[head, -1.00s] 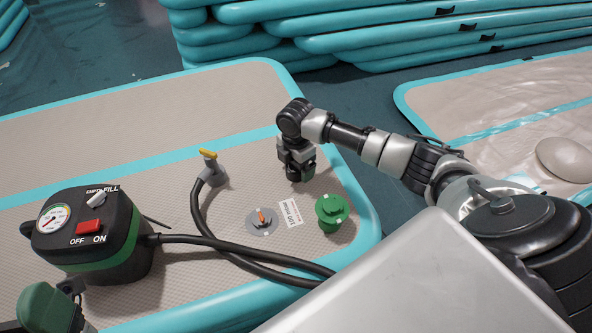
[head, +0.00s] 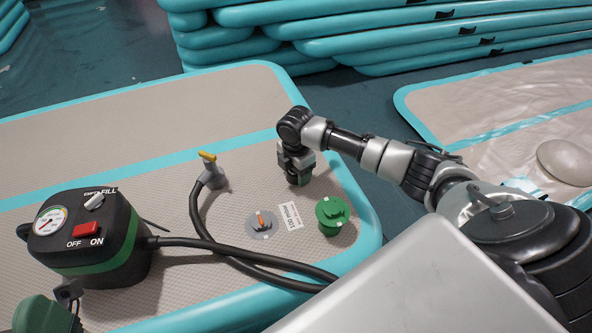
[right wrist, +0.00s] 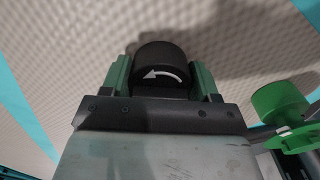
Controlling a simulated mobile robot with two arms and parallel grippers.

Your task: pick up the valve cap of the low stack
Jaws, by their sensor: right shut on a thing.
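My right gripper (head: 299,178) points down over the beige, teal-edged mat (head: 215,115), near its right end. In the right wrist view its green fingers (right wrist: 160,85) are closed on either side of a round black cap (right wrist: 162,58) with a white curved arrow, which I take for the valve cap. In the head view the cap is mostly hidden by the gripper. I cannot tell whether it touches the mat. My left gripper does not show clearly.
A grey disc with an orange stem (head: 262,222), a white label (head: 289,214) and a green round fitting (head: 332,214) sit on the mat nearby. A black pump (head: 90,240) with hose and a yellow-handled nozzle (head: 210,170) stand left. Stacked mats (head: 400,30) rise behind.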

